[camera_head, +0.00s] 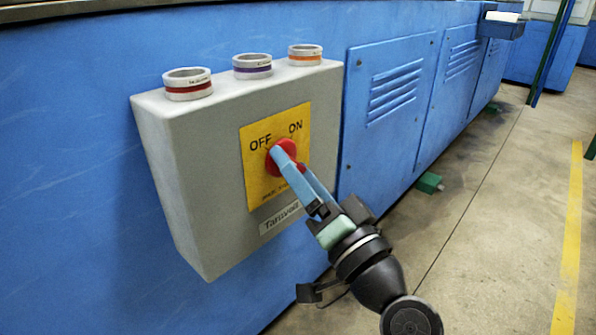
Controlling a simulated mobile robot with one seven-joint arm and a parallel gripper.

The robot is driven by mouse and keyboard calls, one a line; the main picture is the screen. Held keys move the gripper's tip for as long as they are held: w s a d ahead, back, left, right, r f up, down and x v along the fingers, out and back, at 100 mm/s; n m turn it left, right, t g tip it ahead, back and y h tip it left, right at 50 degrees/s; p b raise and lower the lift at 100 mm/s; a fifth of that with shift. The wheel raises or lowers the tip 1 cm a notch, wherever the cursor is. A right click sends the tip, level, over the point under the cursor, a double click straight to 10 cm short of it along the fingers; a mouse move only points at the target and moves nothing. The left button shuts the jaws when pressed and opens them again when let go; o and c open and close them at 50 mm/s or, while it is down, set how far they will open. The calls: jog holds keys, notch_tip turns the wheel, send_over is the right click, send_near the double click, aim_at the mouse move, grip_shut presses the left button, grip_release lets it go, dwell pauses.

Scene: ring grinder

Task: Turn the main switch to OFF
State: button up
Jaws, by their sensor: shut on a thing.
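The main switch is a red rotary knob (273,160) on a yellow plate (255,178) marked OFF at upper left and ON at upper right. The plate is on the front of a grey box (180,185) fixed to a blue machine side. My gripper (287,152) reaches in from the lower right, with its blue fingers shut on the knob. The fingers cover much of the knob, so I cannot tell which mark it points to.
Three grey rings with red (188,92), purple (252,71) and orange (305,60) bands stand on top of the box. Blue louvred panels (390,110) lie to the right. The floor (490,200) at right is mostly clear.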

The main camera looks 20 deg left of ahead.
jog(key=o, duration=1.4)
jog(key=p+v, duration=0.4)
jog(key=v, duration=0.9)
jog(key=shift+r, duration=0.1)
